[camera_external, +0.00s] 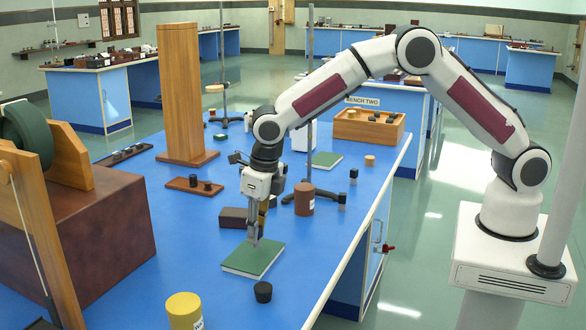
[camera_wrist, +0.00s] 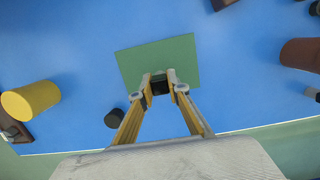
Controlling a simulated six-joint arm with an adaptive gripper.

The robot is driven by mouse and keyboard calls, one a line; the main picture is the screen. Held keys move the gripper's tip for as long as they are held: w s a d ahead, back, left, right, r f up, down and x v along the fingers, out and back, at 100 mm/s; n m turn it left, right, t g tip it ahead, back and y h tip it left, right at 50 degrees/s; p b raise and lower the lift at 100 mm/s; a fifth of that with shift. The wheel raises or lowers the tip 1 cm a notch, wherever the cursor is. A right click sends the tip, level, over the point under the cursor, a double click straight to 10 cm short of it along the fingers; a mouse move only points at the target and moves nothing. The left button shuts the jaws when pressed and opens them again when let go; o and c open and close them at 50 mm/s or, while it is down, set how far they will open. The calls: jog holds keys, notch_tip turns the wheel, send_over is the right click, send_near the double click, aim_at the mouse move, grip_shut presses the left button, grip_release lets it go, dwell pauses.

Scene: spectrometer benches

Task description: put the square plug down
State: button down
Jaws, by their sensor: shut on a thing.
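My gripper (camera_external: 254,241) points down over the near green pad (camera_external: 242,264). In the wrist view, my gripper (camera_wrist: 160,80) is shut on a small dark square plug (camera_wrist: 160,87) held between its fingertips. The green pad (camera_wrist: 150,54) lies beneath it on the blue bench. The fingertips are at or very near the pad's far part in the external view. I cannot tell whether the plug touches the pad. In the external view the plug is mostly hidden by the fingers.
A round black plug (camera_external: 263,292) stands beside the pad, with a yellow cylinder (camera_external: 184,311) at the near left. A dark block (camera_external: 234,218) and a brown jar (camera_external: 304,198) stand behind. Bare blue bench surrounds the near pad.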

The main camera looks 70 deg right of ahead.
aim_at(260, 227)
jog(key=shift+f, duration=0.95)
jog(key=shift+f, duration=0.15)
jog(key=c, duration=1.9)
grip_release()
jog(key=shift+s+r, duration=0.2)
jog(key=shift+r, duration=1.1)
jog(key=shift+s+r, duration=0.15)
jog(key=shift+r, duration=1.1)
jog(key=shift+s+r, duration=0.2)
jog(key=shift+r, duration=1.1)
